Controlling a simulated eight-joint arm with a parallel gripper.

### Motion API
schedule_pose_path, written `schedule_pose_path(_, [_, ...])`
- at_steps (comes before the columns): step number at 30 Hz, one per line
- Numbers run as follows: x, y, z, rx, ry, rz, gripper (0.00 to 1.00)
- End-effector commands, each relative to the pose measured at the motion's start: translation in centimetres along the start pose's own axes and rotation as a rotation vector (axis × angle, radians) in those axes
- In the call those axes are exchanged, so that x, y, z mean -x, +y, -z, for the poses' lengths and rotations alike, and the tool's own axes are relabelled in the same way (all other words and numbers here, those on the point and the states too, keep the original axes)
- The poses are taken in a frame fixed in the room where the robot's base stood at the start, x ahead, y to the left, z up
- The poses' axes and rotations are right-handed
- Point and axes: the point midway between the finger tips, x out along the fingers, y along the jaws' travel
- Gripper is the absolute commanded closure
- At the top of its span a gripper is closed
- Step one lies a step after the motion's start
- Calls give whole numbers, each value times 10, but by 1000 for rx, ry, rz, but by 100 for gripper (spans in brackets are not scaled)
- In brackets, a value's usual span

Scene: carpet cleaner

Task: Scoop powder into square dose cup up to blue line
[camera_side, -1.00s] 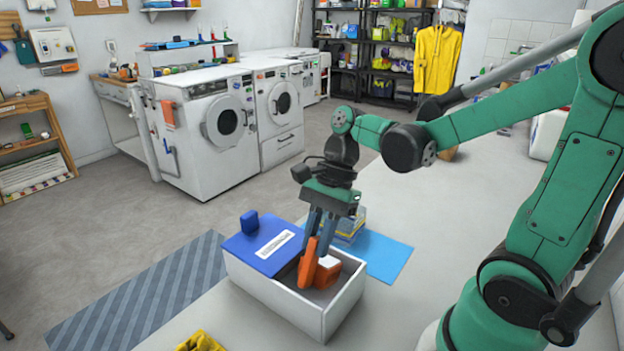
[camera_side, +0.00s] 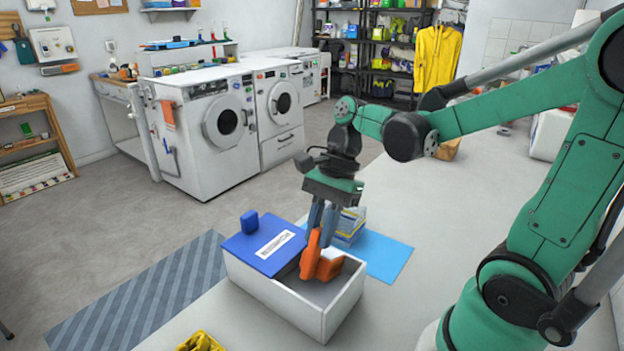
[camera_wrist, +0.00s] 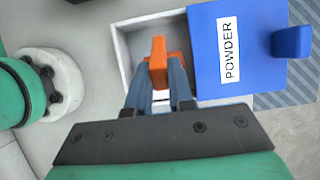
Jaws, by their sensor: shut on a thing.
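My gripper (camera_side: 315,228) is shut on the orange scoop (camera_side: 326,268) and holds it upright in the open part of the white powder box (camera_side: 275,297). In the wrist view the scoop (camera_wrist: 158,58) stands between the blue-grey fingers (camera_wrist: 160,85). No white powder shows on the scoop now; its bowl's inside is hidden. The blue lid (camera_side: 262,246), labelled POWDER in the wrist view (camera_wrist: 222,80), covers the box's left part. A clear-looking item with yellow and blue (camera_side: 350,225) stands behind the box, partly hidden by my gripper; I cannot tell whether it is the dose cup.
A light blue mat (camera_side: 388,257) lies behind and right of the box. A yellow object (camera_side: 201,342) is at the front edge of view. A striped grey mat (camera_side: 140,305) lies to the left. The pale surface right of the blue mat is clear.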

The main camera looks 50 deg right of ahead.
Motion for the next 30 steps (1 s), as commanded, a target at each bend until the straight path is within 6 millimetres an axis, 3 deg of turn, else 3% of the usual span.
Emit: schedule_pose_path(30, [34, 0, -17, 1, -2, 0, 100])
